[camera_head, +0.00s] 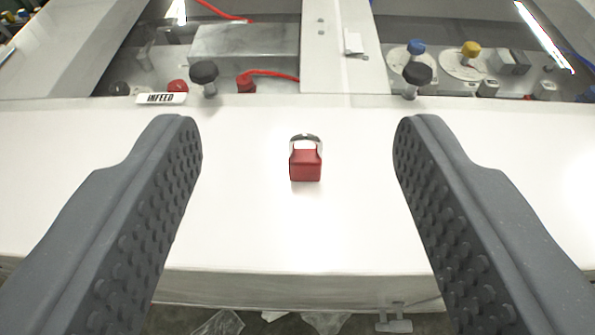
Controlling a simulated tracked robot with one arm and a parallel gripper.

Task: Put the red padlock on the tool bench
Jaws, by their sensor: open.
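A red padlock (305,166) with a silver shackle lies on a white surface in the middle of the view, its shackle pointing away from me. My gripper (298,135) is open, with one dark grey studded finger on each side of the view. The padlock shows between the two fingers with wide gaps on both sides, and neither finger touches it. I cannot tell for certain which surface is the tool bench.
Behind the white surface (250,235) is a machine with clear panels, black knobs (204,73), and a white INFEED label (161,99). Blue and yellow knobs (470,49) show behind the panel at right. The surface around the padlock is clear. Clear plastic scraps (219,323) lie below its front edge.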

